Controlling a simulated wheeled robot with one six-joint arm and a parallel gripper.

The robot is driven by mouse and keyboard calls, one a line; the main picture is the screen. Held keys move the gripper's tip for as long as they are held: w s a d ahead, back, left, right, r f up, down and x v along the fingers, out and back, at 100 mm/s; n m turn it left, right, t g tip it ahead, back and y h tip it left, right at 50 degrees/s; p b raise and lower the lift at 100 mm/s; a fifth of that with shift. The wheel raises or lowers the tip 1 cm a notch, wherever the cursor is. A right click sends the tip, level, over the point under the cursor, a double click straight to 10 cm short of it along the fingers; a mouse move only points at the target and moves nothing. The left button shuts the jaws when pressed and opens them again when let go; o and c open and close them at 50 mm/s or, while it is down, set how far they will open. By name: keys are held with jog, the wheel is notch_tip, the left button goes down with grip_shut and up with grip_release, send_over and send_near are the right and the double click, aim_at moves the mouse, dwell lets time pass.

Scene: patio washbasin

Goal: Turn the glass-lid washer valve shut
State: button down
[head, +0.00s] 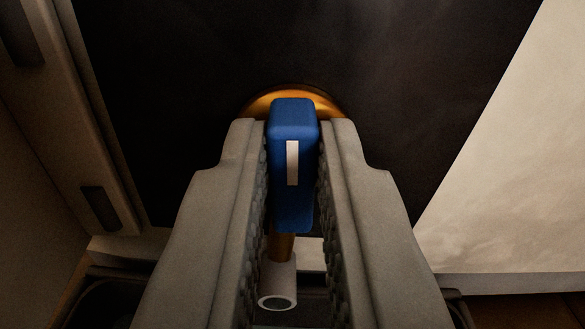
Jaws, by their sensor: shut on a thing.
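The valve has a blue lever handle (293,165) with a white stripe on its face. The handle stands upright in the picture, in line with my fingers. A brass round flange (293,100) shows behind its top, against a dark panel. A brass stem runs down below the handle to a pale open-ended spout (277,283). My gripper (292,175) is shut on the blue handle, one ridged grey finger on each side. The fingers hide the sides of the valve body. No washer or glass lid can be made out.
The dark panel (400,70) fills the middle behind the valve. A pale wall surface (520,160) lies to the right. A light frame with dark slots (100,205) runs down the left side, close to my left finger.

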jog(key=shift+a+n, duration=0.1)
jog(key=shift+n, duration=0.8)
jog(key=c, duration=1.4)
grip_release()
jog(key=shift+c, duration=0.2)
jog(key=s, duration=1.7)
jog(key=shift+s, duration=0.2)
